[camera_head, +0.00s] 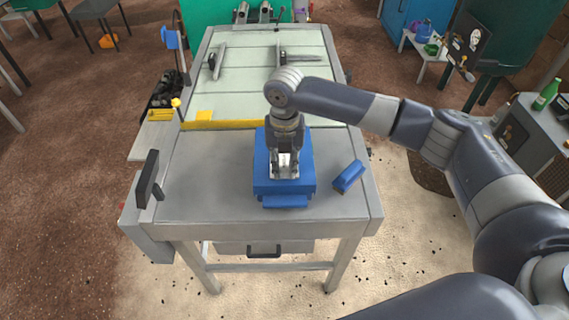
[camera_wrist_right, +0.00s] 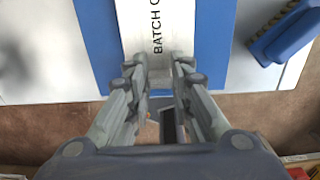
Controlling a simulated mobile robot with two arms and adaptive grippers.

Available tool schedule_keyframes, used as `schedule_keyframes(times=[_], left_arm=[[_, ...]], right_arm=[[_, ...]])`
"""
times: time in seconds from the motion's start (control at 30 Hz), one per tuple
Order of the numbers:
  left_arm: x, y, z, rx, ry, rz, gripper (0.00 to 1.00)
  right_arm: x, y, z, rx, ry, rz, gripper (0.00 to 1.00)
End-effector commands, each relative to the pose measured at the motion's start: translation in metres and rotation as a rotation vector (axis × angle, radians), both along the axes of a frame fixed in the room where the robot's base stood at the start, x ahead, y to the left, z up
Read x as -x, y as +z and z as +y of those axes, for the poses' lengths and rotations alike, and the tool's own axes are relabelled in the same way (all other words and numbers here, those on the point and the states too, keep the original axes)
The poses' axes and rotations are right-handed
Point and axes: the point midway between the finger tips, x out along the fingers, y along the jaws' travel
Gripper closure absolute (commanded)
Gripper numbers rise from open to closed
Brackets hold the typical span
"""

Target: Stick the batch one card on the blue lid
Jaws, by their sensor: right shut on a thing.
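The blue lid (camera_head: 305,163) lies near the front of the grey worktable, and it also shows in the right wrist view (camera_wrist_right: 98,45). My right gripper (camera_head: 285,172) points down over the middle of the lid. It is shut on the white card (camera_wrist_right: 157,25), whose visible print reads "BATCH" and part of a further letter. The card lies over the lid in the right wrist view, but I cannot tell whether it touches the lid. The fingers (camera_wrist_right: 160,75) cover the card's near end. My left gripper is not in view.
A blue block-like tool (camera_head: 348,176) lies to the right of the lid. A yellow strip (camera_head: 225,125) crosses the table (camera_head: 200,170) behind it. A dark upright plate (camera_head: 148,178) stands at the left edge. The grey surface left of the lid is clear.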

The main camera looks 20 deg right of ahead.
Motion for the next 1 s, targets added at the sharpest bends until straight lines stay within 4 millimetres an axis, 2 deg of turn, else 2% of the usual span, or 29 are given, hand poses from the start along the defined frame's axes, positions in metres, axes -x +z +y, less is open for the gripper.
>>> schedule_keyframes(times=[1.0], left_arm=[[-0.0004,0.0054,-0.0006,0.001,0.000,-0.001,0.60]], right_arm=[[0.0012,-0.0022,0.0002,0.000,0.000,0.004,0.89]])
